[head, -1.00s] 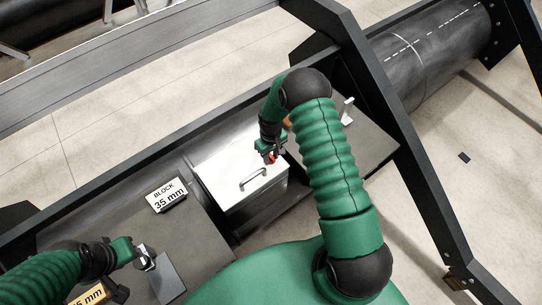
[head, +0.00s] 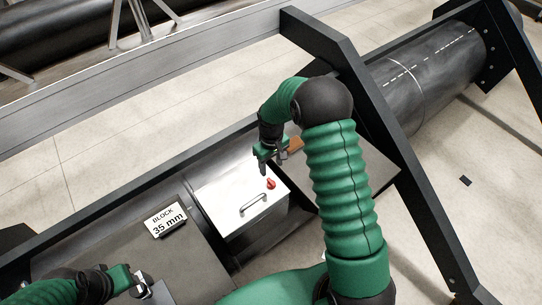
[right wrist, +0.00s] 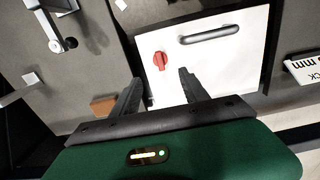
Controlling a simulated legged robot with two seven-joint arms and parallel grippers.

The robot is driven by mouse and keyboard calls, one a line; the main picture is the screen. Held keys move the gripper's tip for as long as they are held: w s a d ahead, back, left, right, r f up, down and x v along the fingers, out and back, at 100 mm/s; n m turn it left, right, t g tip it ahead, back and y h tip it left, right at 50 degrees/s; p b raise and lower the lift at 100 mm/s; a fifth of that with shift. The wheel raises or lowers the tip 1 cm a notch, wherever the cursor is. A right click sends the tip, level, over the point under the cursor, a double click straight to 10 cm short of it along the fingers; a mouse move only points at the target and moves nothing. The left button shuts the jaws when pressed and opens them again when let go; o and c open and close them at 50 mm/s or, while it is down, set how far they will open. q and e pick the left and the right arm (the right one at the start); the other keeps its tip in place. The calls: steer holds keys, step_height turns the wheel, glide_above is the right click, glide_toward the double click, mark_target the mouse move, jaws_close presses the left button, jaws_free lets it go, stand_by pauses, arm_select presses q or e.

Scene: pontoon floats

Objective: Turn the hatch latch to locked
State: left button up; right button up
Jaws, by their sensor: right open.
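The hatch is a white lid (head: 222,192) on a metal box, with a grey bar handle (head: 254,205). The red latch (head: 271,184) is a small knob near the lid's edge. In the right wrist view the latch (right wrist: 160,61) appears longer crosswise to the handle (right wrist: 210,35). My right gripper (head: 272,167) is open and empty, above the lid's far edge and apart from the latch. Its two fingers (right wrist: 160,84) point toward the latch from either side. My left gripper (head: 137,279) is at the lower left by a metal fitting; its jaws are unclear.
An orange-brown block (head: 295,144) lies beyond the hatch, partly behind my right arm. A white "BLOCK 35 mm" sign (head: 166,219) stands left of the hatch. Dark frame beams (head: 345,60) border the bench. In the right wrist view a metal lever fitting (right wrist: 55,40) stands on the grey deck.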

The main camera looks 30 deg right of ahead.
step_height(320, 180, up, 6)
steer(key=shift+f, duration=0.1)
stand_by(0.4)
steer(key=s+a+r+t, duration=0.1)
steer(key=s+a+r, duration=0.1)
steer(key=s+a, duration=0.3)
steer(key=s+a+r+t, duration=0.1)
steer(key=s+a+r, duration=0.2)
steer(key=s+a, duration=0.3)
steer(key=s, duration=0.5)
steer(key=shift+a+r+m+t, duration=0.2)
steer(key=shift+m+t, duration=0.1)
steer(key=shift+m, duration=0.1)
steer(key=shift+a, duration=0.1)
steer(key=shift+a, duration=0.1)
